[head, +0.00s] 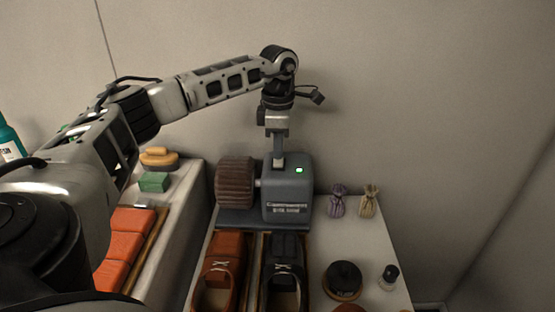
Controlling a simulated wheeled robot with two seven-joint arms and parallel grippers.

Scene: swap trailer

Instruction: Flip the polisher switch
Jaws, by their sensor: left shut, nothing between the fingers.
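The polisher (287,205) is a blue-grey box with a brown ribbed roller (235,186) on its left side, at the back of the white table. A green light (299,170) glows on the upper part of its front. My left gripper (279,162) points straight down at the top of the polisher box, left of the green light. It is shut with nothing held, and its tips are at or just above the box; I cannot tell whether they touch. The switch itself is not clearly visible and may be hidden by the fingers. My right gripper is not in view.
A brown shoe (224,263) and a black shoe (287,264) stand before the polisher. Two small pouches (337,201) (369,201), a round dark tin (343,279) and a small bottle (389,275) are to the right. Orange folded cloths (126,245) lie left. A wall stands behind.

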